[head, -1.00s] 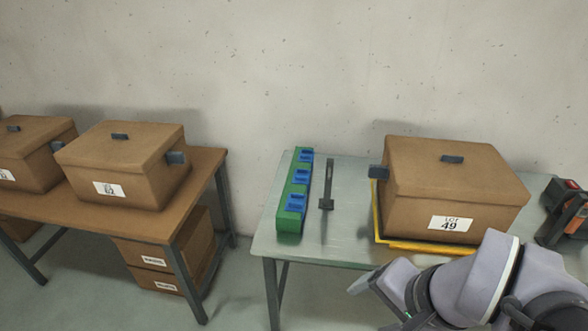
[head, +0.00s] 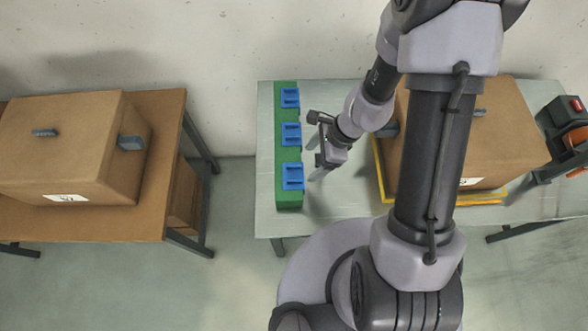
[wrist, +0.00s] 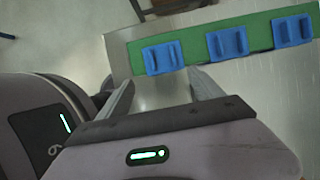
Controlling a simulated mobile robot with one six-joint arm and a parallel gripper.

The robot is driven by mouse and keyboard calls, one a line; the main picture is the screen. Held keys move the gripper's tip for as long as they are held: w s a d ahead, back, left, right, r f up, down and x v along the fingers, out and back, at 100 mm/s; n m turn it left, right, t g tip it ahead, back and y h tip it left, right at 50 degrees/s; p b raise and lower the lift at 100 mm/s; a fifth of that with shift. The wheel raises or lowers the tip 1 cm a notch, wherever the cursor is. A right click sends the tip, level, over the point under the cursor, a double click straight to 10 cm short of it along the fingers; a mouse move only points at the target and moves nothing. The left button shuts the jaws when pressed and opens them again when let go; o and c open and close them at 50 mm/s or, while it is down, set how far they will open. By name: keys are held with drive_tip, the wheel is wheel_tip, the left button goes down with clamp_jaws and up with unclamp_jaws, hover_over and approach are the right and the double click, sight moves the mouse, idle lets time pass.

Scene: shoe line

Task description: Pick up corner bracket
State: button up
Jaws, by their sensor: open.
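Three blue bracket-like pieces sit in a row on a long green strip at the left end of the grey table. In the head view they are the near (head: 292,177), middle (head: 291,134) and far (head: 290,98) ones. I cannot tell which is meant by corner bracket. My gripper (head: 317,170) is open and empty, just right of the strip, between the near and middle pieces in height. In the wrist view, my open fingers (wrist: 161,76) point toward the leftmost blue piece (wrist: 165,58), which appears just beyond their tips. No contact shows.
The green strip (head: 287,203) lies near the left edge of the grey table (head: 340,211). A lidded brown box (head: 517,130) stands on a yellow frame (head: 490,202) behind my arm. A black and orange device (head: 565,133) is at right. A brown table (head: 110,224) with a box stands left.

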sight(294, 175)
drive_tip(key=b+x, duration=0.1)
drive_tip(key=x, duration=0.2)
drive_tip(key=b+x, duration=0.1)
drive_tip(key=x, duration=0.2)
drive_tip(key=b+x, duration=0.1)
drive_tip(key=x, duration=0.2)
drive_tip(key=shift+w+a+f+b, duration=0.25)
drive_tip(key=shift+w+b, duration=0.1)
drive_tip(key=shift+w, duration=0.05)
drive_tip(key=shift+r, duration=0.15)
drive_tip(key=c, duration=1.5)
